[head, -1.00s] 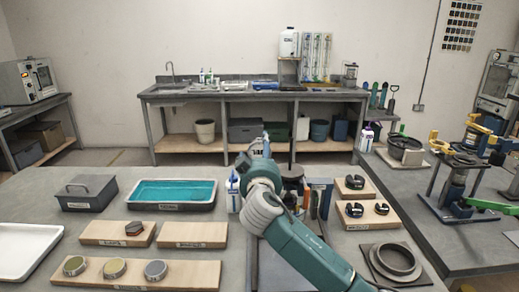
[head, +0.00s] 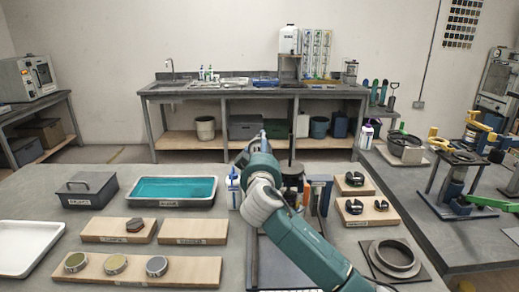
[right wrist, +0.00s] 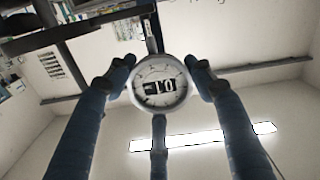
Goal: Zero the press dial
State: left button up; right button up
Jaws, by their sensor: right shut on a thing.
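The dial (right wrist: 160,84) is a round white gauge with a ring of marks and a dark digit window. It is in the middle of the right wrist view, and its digits look like "10" but are small and blurred. My right gripper (right wrist: 162,72) is shut on the dial, with blue-grey fingers at its left and right sides and another below it. In the head view my right arm rises from the lower right, and the wrist hides the dial. A dark round-topped device (head: 292,172), maybe the press, stands just behind my arm, partly covered. My left gripper is not in view.
Wooden boards with round pieces (head: 116,264) lie at the front left. A white bottle (head: 234,188) is close to my wrist. A ring on a plate (head: 393,258) lies at right.

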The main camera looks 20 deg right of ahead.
jog(key=o, duration=1.2)
jog(key=shift+c, duration=0.2)
jog(key=v, duration=1.2)
